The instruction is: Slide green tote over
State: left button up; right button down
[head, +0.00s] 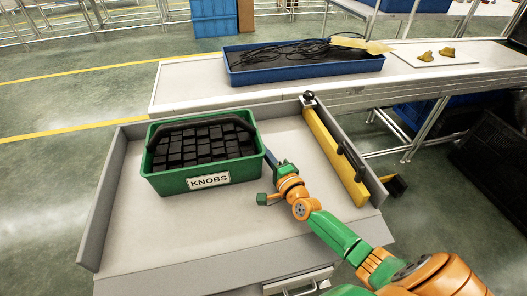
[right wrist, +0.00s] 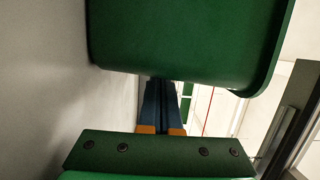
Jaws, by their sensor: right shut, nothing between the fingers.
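The green tote (head: 168,184) with a "KNOBS" label stands upright on the grey tray-like surface, left of its middle. It is filled with black blocks, and its black handle lies along the back rim. My right gripper (head: 269,157) is shut and empty beside the tote's right wall, near the front right corner. In the right wrist view the shut fingers (right wrist: 163,92) lie close to the green tote's wall (right wrist: 185,40); I cannot tell whether they touch. My left gripper is not in view.
A raised side wall (head: 103,205) edges the surface at left. A yellow bar (head: 333,158) with a black handle lies along the right. Behind, a white conveyor (head: 190,85) carries a blue tray (head: 300,72) of black cables. Surface right of the tote is mostly bare.

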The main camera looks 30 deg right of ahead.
aim_at(224, 159)
jog(key=w+a, duration=0.1)
jog(key=a, duration=0.2)
jog(key=w+a, duration=0.1)
jog(key=a, duration=0.3)
jog(key=w+a, duration=0.1)
jog(key=a, duration=0.3)
jog(key=shift+a, duration=0.2)
